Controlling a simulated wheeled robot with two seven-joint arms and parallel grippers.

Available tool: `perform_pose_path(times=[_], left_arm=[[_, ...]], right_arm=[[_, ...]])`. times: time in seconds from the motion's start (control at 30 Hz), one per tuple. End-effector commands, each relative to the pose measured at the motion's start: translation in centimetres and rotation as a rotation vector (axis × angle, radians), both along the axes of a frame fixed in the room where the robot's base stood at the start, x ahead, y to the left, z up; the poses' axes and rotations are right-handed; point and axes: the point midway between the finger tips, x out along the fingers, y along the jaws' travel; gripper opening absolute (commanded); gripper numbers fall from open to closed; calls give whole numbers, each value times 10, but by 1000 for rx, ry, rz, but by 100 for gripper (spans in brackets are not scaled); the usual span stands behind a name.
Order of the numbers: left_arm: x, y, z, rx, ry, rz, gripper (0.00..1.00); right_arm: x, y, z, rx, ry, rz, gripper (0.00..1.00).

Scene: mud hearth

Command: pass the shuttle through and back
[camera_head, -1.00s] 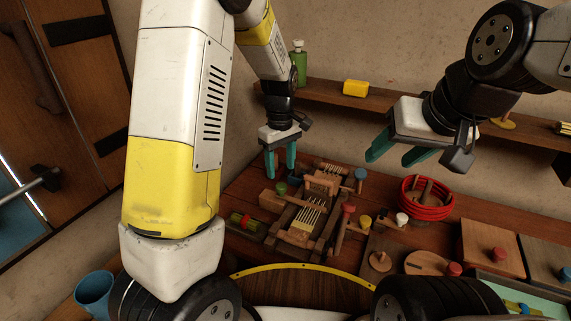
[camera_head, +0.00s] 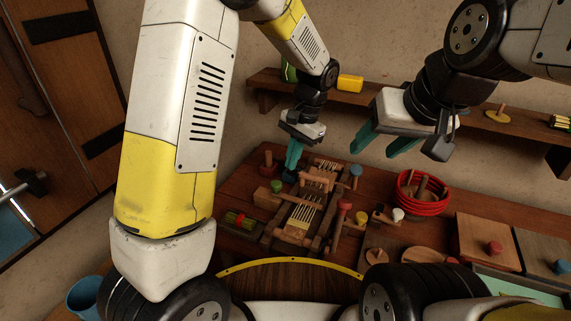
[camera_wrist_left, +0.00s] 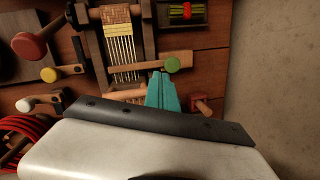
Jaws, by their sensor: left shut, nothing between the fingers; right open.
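A small wooden loom (camera_head: 304,216) with pale warp threads stands on the table; the threads also show in the left wrist view (camera_wrist_left: 122,48). A wooden bar with a green knob (camera_wrist_left: 173,65) lies across the threads there, and its knob shows in the head view (camera_head: 277,186). I cannot tell for sure which piece is the shuttle. My left gripper (camera_head: 294,155) is shut and empty above the loom's far left part. In the left wrist view its teal fingers (camera_wrist_left: 162,92) are together just beside the green knob. My right gripper (camera_head: 383,142) is open and empty, right of the loom and above the table.
A red-knobbed peg (camera_head: 343,206) and a blue-knobbed peg (camera_head: 356,170) stand by the loom. A red coil basket (camera_head: 423,207) and lidded wooden boxes (camera_head: 488,243) are to the right. A shelf (camera_head: 465,118) runs along the wall behind.

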Motion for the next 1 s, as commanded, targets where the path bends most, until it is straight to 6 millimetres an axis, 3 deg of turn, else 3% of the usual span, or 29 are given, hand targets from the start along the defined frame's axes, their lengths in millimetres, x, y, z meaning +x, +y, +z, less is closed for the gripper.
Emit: perform_pose_path(times=[0.13,0.33,0.57,1.0], left_arm=[[-6,-26,5,72,99,-504,0],[-10,-44,10,141,196,-909,0],[-11,-45,5,162,228,-1023,0],[-6,-18,-63,161,230,-1018,0]], right_arm=[[0,0,0,0,0,0,54],[0,0,0,0,0,0,54],[0,0,0,0,0,0,54],[0,0,0,0,0,0,54]])
